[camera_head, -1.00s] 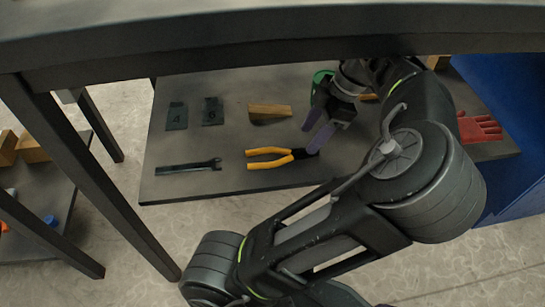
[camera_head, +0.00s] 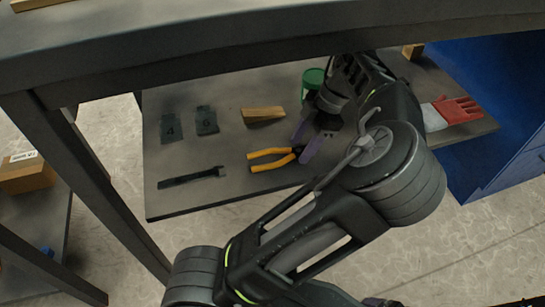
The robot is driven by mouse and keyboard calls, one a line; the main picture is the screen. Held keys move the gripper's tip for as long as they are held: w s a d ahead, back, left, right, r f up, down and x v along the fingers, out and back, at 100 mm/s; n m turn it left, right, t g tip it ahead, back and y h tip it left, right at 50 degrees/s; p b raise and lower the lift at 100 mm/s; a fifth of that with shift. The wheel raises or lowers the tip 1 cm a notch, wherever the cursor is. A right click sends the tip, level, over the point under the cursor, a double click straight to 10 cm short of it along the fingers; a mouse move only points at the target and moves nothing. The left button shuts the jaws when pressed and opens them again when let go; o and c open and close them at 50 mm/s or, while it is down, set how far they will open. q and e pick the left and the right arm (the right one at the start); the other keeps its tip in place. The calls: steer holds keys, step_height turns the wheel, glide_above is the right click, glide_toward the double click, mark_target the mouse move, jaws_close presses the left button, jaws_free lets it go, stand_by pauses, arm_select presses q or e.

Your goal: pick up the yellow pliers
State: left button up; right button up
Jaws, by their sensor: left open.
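The yellow pliers (camera_head: 270,153) lie on the grey lower shelf, with yellow handles spread towards the left and a dark head at the right. My left gripper (camera_head: 299,151) is open, its two purple fingers pointing down and left at the pliers' head. In the picture one finger lies above the head and the other below and right of it. I cannot tell whether they touch it.
On the shelf (camera_head: 230,183) are two dark numbered plates (camera_head: 171,128) (camera_head: 206,121), a wooden wedge (camera_head: 263,114), a dark wrench-like tool (camera_head: 191,177), a green can (camera_head: 313,80) and red gloves (camera_head: 457,110). A dark tabletop edge (camera_head: 200,80) overhangs it. A blue cabinet (camera_head: 500,110) stands right.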

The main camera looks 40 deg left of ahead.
arm_select(q)
steer(key=shift+c, duration=0.5)
jaws_close()
stand_by(0.3)
